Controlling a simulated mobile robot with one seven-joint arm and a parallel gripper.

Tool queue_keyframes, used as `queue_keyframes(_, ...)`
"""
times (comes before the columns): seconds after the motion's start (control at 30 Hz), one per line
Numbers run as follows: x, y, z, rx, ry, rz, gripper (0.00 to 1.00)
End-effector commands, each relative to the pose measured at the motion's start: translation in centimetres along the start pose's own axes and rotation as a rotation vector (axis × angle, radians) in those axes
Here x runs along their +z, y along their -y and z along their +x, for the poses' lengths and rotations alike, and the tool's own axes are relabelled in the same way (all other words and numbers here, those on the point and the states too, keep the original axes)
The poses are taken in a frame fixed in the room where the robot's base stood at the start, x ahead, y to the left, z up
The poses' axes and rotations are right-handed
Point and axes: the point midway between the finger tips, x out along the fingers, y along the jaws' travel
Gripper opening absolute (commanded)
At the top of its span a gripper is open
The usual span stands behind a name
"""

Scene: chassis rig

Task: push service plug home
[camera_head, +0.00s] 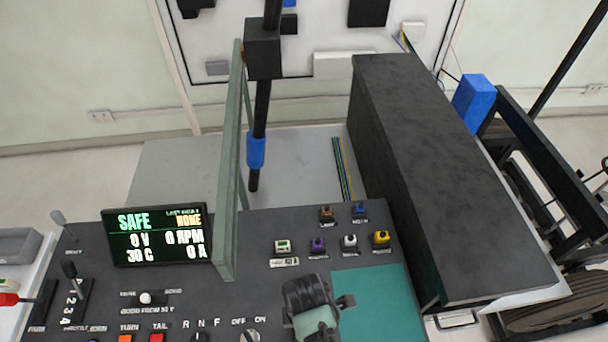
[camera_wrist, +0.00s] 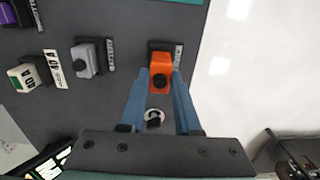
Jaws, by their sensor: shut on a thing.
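The orange service plug (camera_wrist: 161,68) shows in the wrist view at the console's edge, against a dark socket (camera_wrist: 156,46). It has a round black spot on its face. My gripper (camera_wrist: 162,86) has its blue fingers on either side of the plug, shut on it. How deep the plug sits in its socket cannot be told. In the head view my gripper (camera_head: 308,297) is a dark shape over the near part of the console, left of a teal mat. It hides the plug there.
On the console (camera_head: 240,295) stand a SAFE display (camera_head: 158,236) reading 0 V, a green upright panel (camera_head: 228,160), several coloured plugs and a teal mat (camera_head: 375,300). A long black box (camera_head: 440,170) rises at right. A round knob (camera_wrist: 153,117) lies close below the plug.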

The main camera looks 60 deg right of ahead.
Motion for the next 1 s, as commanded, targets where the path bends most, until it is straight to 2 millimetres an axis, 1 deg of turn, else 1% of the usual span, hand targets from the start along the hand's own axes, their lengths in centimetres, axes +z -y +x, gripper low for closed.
queue_keyframes(0.03,0.0,0.0,0.8,-0.003,0.001,0.0,0.0)
queue_keyframes(0.1,0.0,0.0,1.6,-0.002,0.0,0.0,0.0)
queue_keyframes(0.17,0.0,0.0,2.0,0.0,0.0,-0.001,0.0)
queue_keyframes(0.57,0.0,0.0,2.5,0.0,0.0,-0.001,0.0)
queue_keyframes(0.6,0.0,0.0,2.5,0.001,0.0,-0.001,0.35)
queue_keyframes(0.73,0.0,0.0,2.5,0.001,0.0,-0.001,0.58)
queue_keyframes(0.77,0.0,0.0,2.5,0.001,0.0,-0.001,0.61)
queue_keyframes(1.0,0.0,0.0,2.4,0.0,0.0,-0.001,0.61)
